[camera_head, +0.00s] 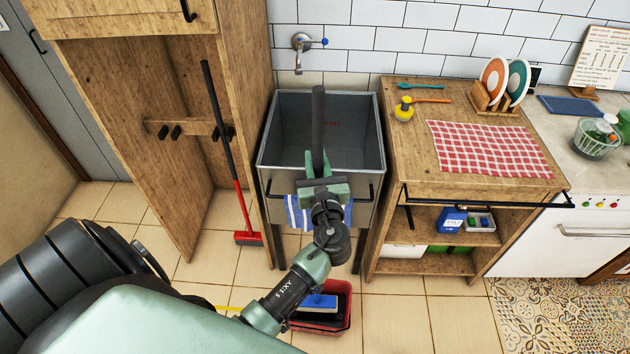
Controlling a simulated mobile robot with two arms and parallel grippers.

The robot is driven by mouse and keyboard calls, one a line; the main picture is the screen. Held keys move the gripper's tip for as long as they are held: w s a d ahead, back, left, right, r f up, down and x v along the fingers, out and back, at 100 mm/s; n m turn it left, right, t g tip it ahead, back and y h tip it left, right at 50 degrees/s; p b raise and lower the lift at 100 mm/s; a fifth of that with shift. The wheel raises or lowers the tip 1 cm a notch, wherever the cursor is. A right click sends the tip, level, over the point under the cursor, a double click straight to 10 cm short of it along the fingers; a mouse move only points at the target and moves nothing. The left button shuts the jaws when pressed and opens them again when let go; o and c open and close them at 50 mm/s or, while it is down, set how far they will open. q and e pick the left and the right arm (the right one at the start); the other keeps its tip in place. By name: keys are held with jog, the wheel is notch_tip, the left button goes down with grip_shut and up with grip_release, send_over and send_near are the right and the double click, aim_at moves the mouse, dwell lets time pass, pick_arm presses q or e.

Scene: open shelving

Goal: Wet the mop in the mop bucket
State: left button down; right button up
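My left gripper (318,168) is in the middle of the view, in front of the grey sink. Its green fingers are closed around a dark upright handle (318,118), which appears to be the mop's. The red mop bucket (343,318) stands on the floor below, partly hidden by my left forearm. A blue and white mop head (320,301) shows within the bucket's outline. My arm hides the handle's lower part, so its join to the head is hidden. I cannot tell whether the head touches water. My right gripper is not in view.
The deep metal sink (284,130) stands behind the bucket, with a striped cloth (294,212) on its front bar. A red broom (248,237) leans in the wooden cabinet (255,70). A wooden counter (405,165) stands to the right. Tiled floor (390,315) is clear right of the bucket.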

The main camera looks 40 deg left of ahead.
pick_arm(q)
notch_tip(320, 180, down, 13)
jog(key=b, duration=1.1)
jog(key=shift+w+a, duration=0.25)
jog(key=shift+f+b, duration=0.45)
dwell(0.5)
dwell(1.2)
notch_tip(320, 180, up, 7)
jog(key=p, duration=0.7)
jog(key=shift+p, duration=0.3)
dwell(0.5)
